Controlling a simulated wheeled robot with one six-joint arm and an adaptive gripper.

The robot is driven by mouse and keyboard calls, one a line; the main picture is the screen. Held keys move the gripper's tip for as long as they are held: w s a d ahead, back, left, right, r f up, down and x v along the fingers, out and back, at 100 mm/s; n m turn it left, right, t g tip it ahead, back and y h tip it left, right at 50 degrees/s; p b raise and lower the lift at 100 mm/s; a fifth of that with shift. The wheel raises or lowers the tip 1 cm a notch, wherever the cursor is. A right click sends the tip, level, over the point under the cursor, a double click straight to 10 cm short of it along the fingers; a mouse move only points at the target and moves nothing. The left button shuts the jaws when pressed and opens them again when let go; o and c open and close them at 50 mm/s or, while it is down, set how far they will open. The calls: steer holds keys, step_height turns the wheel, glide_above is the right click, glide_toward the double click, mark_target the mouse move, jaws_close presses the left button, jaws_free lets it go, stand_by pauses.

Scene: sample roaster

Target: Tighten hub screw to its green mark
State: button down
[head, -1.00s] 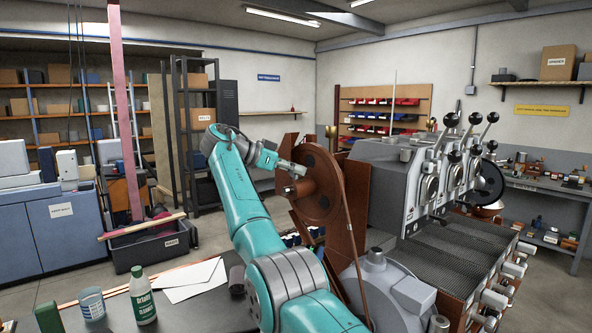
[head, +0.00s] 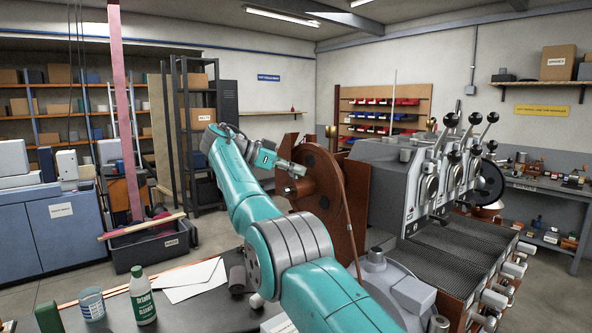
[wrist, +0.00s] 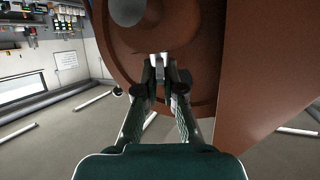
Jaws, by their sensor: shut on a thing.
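A brown pulley wheel (head: 326,182) stands upright at the centre of the head view, with its hub (head: 290,189) projecting to the left. In the wrist view the wheel (wrist: 205,60) fills the upper middle, and a round grey shaft end (wrist: 127,10) shows at the hub (wrist: 165,28). My gripper (head: 293,167) is at the hub; in the wrist view its fingertips (wrist: 160,62) are close together on a small pale piece at the hub's edge, apparently the hub screw (wrist: 159,57). The screw is mostly hidden by the fingers. I cannot make out a green mark.
A brown upright panel (wrist: 265,65) stands close to the right of my gripper. A belt (head: 347,215) runs down from the wheel. The grey roaster (head: 395,190) is at the right. A dark table (head: 205,310) with a white bottle (head: 142,298) is in front.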

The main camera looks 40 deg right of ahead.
steer(key=shift+f, duration=0.45)
steer(key=c, duration=1.3)
jaws_free()
steer(key=shift+r, duration=0.25)
steer(key=shift+n+t+h, duration=0.4)
steer(key=shift+n+t, duration=0.4)
steer(key=shift+t, duration=0.1)
